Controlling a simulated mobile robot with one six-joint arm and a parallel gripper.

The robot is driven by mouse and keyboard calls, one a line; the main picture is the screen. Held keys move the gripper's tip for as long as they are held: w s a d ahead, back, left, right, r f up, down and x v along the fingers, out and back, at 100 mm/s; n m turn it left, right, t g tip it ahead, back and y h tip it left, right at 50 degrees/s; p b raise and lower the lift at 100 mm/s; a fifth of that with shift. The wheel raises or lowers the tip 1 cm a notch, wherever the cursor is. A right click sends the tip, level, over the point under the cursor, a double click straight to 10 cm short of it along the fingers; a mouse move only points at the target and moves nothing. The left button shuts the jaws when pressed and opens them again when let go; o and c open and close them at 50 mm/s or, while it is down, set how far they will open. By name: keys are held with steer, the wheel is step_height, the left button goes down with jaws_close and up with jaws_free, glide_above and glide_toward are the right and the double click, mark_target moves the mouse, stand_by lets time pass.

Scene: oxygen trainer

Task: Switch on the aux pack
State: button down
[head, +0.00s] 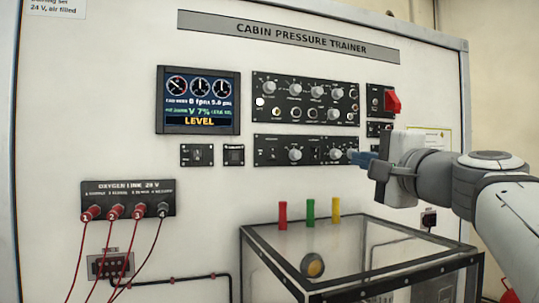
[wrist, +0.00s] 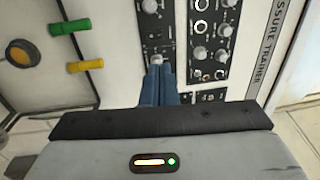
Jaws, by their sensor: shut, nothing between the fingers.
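The trainer's upright panel carries an upper black control panel (head: 305,98) and a lower black control panel (head: 285,150), both with knobs and small switches. Their lettering is too small to read, so I cannot tell which control is the aux pack switch. My gripper (head: 356,158) is shut and empty, its blue fingertips at the right end of the lower panel, beside a knob. In the wrist view the fingertips (wrist: 158,68) point at a pale round control (wrist: 156,59) at that panel's end. I cannot tell whether they touch it. The fingers hide part of that area.
A red guarded switch (head: 393,101) sits at the upper right. A display (head: 199,99) reads LEVEL. A clear box with a dark frame (head: 350,290) juts out below, with red, green and yellow pegs behind it. Red leads hang from the oxygen link panel (head: 128,198).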

mark_target(316, 149)
steer(key=p+x, duration=0.3)
steer(key=x, duration=1)
steer(key=shift+w+a, duration=0.1)
steer(key=shift+w, duration=0.1)
steer(key=shift+r+p, duration=0.1)
steer(key=shift+p, duration=0.2)
